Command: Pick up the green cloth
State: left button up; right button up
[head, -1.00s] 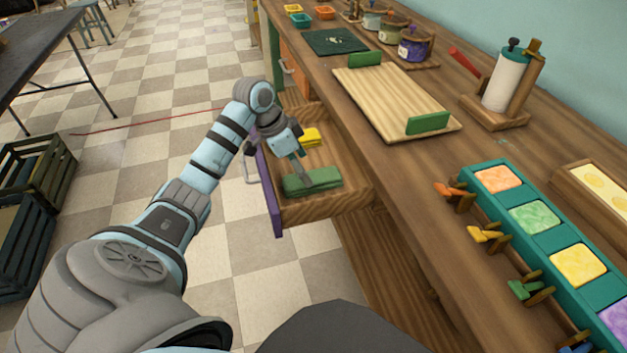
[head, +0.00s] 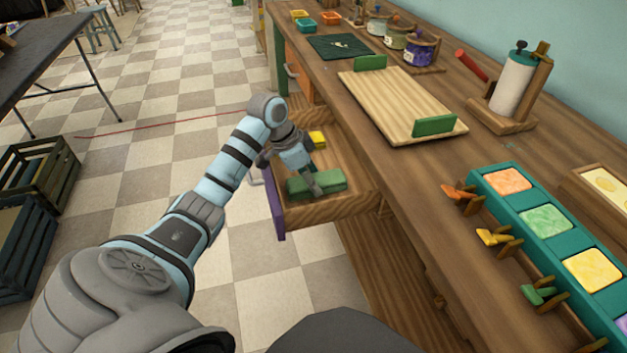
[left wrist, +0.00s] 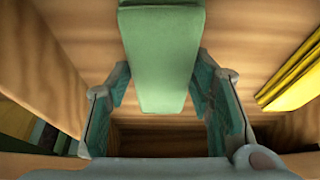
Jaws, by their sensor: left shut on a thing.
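The green cloth (head: 333,180) is a folded block lying in the open drawer of the workbench, near its front-right corner in the head view. My left gripper (head: 315,188) reaches down into the drawer over the cloth and is shut on it. In the left wrist view the green cloth (left wrist: 162,60) runs between the two fingers of the left gripper (left wrist: 160,88), with one finger at each side. I cannot tell whether the cloth is lifted off the drawer floor. My right gripper is not in view.
A yellow cloth (head: 317,139) lies further back in the wooden drawer (head: 340,208), which has a purple front (head: 275,203). The workbench (head: 385,170) runs along the right and carries a ribbed board (head: 400,100) and teal soap tray (head: 522,208).

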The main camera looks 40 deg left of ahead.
pick_arm(q)
jog(key=shift+r, duration=0.5)
notch_tip(320, 180, up, 19)
jog(key=p, duration=0.9)
jog(key=shift+p, duration=0.4)
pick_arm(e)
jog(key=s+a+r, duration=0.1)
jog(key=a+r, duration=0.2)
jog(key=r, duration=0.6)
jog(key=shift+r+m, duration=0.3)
pick_arm(q)
jog(key=shift+f, duration=0.1)
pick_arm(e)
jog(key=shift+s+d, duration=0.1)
